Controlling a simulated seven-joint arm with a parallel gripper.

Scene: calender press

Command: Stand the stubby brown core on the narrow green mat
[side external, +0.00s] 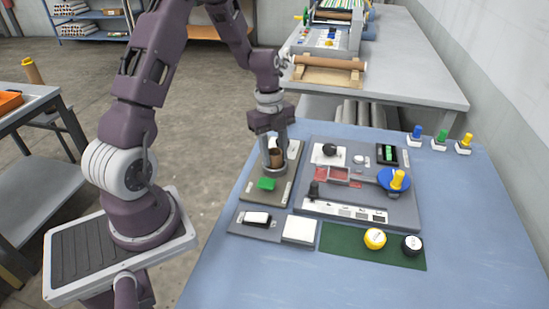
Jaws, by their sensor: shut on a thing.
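My gripper (273,160) points down over the grey panel at the left of the blue table and is shut on the stubby brown core (275,158). The core is upright between the fingers, and they partly hide it. I cannot tell whether its foot touches the panel. The narrow dark green mat (340,240) lies near the front of the table, to the right of and nearer than my gripper. A yellow round piece (375,238) and a black round piece (411,245) stand on its right part. Its left part is bare.
The larger grey panel (405,212) carries a black knob, red trays and a blue disc with a yellow peg (397,179).

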